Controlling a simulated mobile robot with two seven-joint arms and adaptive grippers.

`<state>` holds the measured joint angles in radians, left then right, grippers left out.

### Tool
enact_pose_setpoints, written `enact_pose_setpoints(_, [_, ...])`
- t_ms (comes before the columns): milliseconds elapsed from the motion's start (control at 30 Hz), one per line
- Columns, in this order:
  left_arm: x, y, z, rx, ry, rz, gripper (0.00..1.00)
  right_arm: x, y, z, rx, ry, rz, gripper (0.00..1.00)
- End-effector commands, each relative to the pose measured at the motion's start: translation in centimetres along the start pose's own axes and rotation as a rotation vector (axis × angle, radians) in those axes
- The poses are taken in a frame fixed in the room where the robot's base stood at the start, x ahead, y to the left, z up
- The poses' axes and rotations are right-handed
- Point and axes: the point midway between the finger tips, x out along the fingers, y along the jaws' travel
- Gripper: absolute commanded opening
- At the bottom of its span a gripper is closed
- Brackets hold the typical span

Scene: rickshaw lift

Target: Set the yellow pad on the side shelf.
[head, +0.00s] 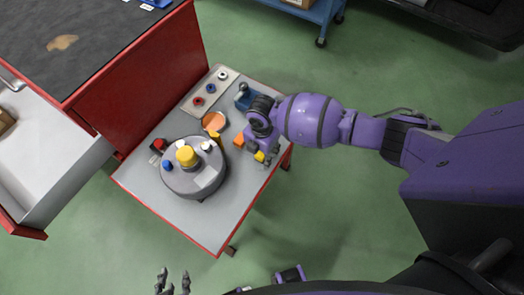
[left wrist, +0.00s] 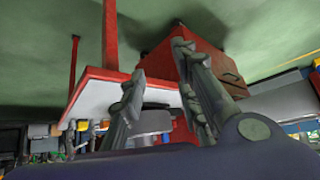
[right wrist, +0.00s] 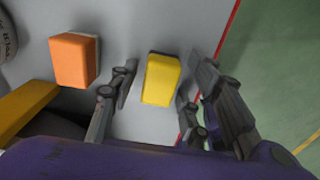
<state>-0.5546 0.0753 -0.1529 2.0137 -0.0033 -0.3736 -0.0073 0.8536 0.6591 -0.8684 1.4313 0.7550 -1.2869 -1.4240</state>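The yellow pad (head: 259,156) lies on the grey, red-rimmed surface (head: 208,228) beside the red cabinet, near its right edge. In the right wrist view the yellow pad (right wrist: 162,80) sits between the spread fingers of my right gripper (right wrist: 155,100), with grey surface visible on both sides of it. My right gripper (head: 262,148) is open and partly covers the pad in the head view. My left gripper (head: 172,280) is open and empty at the bottom of the head view, apart from the surface; its fingers also show in the left wrist view (left wrist: 165,85).
An orange block (head: 238,140) lies left of the pad. A round grey device (head: 193,178) with coloured knobs, a button plate (head: 208,92) and a blue item (head: 243,97) share the surface. An open drawer (head: 50,150) is at left. The surface's front corner is clear.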

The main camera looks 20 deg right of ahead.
Motion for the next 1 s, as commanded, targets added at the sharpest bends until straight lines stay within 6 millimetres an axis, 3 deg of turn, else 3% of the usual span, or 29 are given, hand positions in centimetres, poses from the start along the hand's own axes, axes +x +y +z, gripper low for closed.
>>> enact_pose_setpoints(367, [-0.2,0.0,-0.5,-0.001,0.006,-0.001,0.29,-1.1,0.1,0.1,0.0,-0.001,0.002,0.45])
enact_pose_setpoints(800, [-1.1,-0.2,-1.5,-0.008,0.019,-0.004,0.29,-9.9,0.1,0.1,0.0,-0.002,0.003,0.45])
enact_pose_setpoints(1000, [-1.3,-0.2,-1.2,-0.01,0.013,-0.005,0.29,-12.1,0.1,0.0,-0.001,0.0,0.001,0.45])
